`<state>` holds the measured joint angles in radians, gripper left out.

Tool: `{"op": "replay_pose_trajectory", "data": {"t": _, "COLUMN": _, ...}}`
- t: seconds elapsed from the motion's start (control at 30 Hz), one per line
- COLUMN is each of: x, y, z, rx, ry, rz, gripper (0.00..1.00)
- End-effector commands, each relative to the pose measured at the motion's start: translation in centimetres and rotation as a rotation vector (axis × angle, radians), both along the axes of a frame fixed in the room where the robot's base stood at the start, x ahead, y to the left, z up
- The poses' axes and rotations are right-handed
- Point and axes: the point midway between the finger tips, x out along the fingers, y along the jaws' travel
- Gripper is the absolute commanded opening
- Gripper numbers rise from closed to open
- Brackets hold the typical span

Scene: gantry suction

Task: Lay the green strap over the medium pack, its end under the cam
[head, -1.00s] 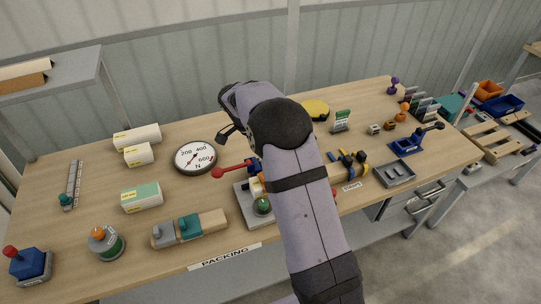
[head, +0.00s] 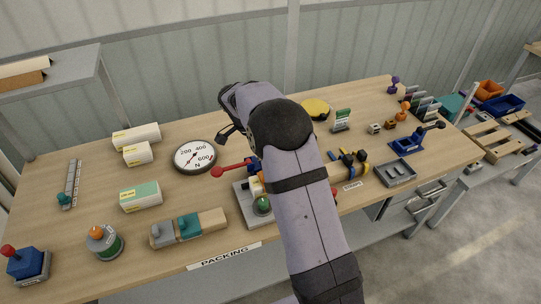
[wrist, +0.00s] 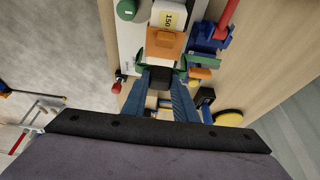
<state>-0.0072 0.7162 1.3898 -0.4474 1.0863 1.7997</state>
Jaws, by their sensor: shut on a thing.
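In the wrist view, my gripper (wrist: 163,84) is shut, its blue fingers around a dark piece with green strap (wrist: 142,68) showing on either side. Just beyond the fingertips is an orange block (wrist: 163,43). Past it is a white pack with a label reading 150 (wrist: 169,17). The blue cam (wrist: 208,38) with its red lever stands to the right of the pack. In the head view, my arm hides the gripper and most of the grey fixture (head: 248,211); the red lever (head: 230,169) sticks out to the left. Whether the strap touches the pack is unclear.
A round force gauge (head: 194,157) lies left of the fixture. White packs (head: 140,197) and a grey-teal tool on a wood block (head: 188,229) are further left. Coloured straps (head: 350,160) and a grey tray (head: 396,174) are to the right.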

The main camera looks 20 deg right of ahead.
Motion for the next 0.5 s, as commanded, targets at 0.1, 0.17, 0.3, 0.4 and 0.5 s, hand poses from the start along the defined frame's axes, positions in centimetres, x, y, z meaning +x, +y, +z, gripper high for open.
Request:
{"op": "replay_pose_trajectory", "data": {"t": 0.1, "x": 0.0, "y": 0.0, "z": -0.4, "rx": 0.0, "ry": 0.0, "rz": 0.0, "gripper": 0.03}}
{"op": "replay_pose_trajectory", "data": {"t": 0.17, "x": 0.0, "y": 0.0, "z": -0.5, "rx": 0.0, "ry": 0.0, "rz": 0.0, "gripper": 0.03}}
{"op": "replay_pose_trajectory", "data": {"t": 0.3, "x": 0.0, "y": 0.0, "z": -0.8, "rx": 0.0, "ry": 0.0, "rz": 0.0, "gripper": 0.03}}
{"op": "replay_pose_trajectory", "data": {"t": 0.4, "x": 0.0, "y": 0.0, "z": -1.1, "rx": 0.0, "ry": 0.0, "rz": 0.0, "gripper": 0.03}}
{"op": "replay_pose_trajectory", "data": {"t": 0.5, "x": 0.0, "y": 0.0, "z": -1.3, "rx": 0.0, "ry": 0.0, "rz": 0.0, "gripper": 0.03}}
